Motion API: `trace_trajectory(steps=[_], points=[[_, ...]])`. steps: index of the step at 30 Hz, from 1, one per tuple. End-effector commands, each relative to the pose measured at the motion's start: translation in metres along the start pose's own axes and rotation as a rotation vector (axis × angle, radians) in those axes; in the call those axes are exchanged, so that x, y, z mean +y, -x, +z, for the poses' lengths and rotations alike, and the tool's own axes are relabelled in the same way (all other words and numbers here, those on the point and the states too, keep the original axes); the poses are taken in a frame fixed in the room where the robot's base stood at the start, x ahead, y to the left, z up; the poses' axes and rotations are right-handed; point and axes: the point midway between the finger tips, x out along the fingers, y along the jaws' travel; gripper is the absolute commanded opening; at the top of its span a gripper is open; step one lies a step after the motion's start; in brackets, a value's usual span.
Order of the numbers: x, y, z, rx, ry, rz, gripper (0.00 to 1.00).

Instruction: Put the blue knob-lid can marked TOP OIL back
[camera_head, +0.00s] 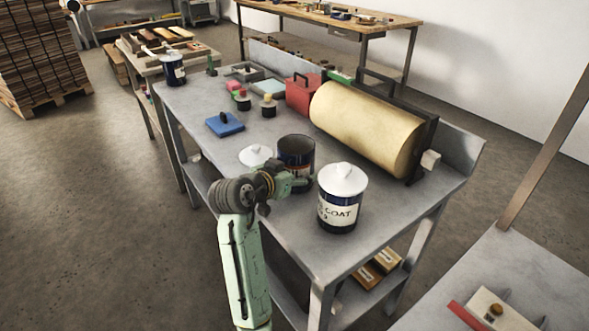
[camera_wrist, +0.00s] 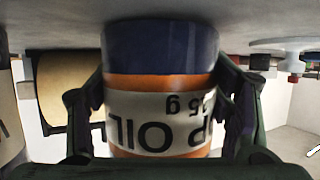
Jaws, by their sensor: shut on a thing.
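The TOP OIL can (camera_head: 296,151) is dark blue with an orange band and a pale label. In the head view its top looks dark and open, with no lid on it. In the wrist view the can (camera_wrist: 160,50) appears upside down, with "P OIL" readable on its label. My gripper (camera_head: 291,183) is shut around its sides, and the fingers (camera_wrist: 160,100) show on both sides of it. The can is upright at the table; I cannot tell whether its base touches. A white knob lid (camera_head: 256,155) lies on the table just left of the can.
A COAT can (camera_head: 342,200) with a white knob lid stands close on the right. Behind are a large yellow roller (camera_head: 365,125), a red box (camera_head: 303,94), small jars (camera_head: 269,107) and a blue block (camera_head: 224,124). Another can (camera_head: 173,69) stands at the far left corner.

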Motion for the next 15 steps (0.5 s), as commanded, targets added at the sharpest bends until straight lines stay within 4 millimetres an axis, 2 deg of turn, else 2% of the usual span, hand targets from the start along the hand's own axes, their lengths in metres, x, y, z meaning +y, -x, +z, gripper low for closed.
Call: trace_trajectory(steps=[11, 12, 15], points=[[0.0000, -0.0013, 0.0034, 0.003, -0.002, -0.001, 0.27], [0.0000, -0.0017, 0.0043, 0.001, -0.001, 0.000, 0.73], [0.0000, -0.0014, 0.0035, 0.001, -0.001, 0.000, 0.79]])
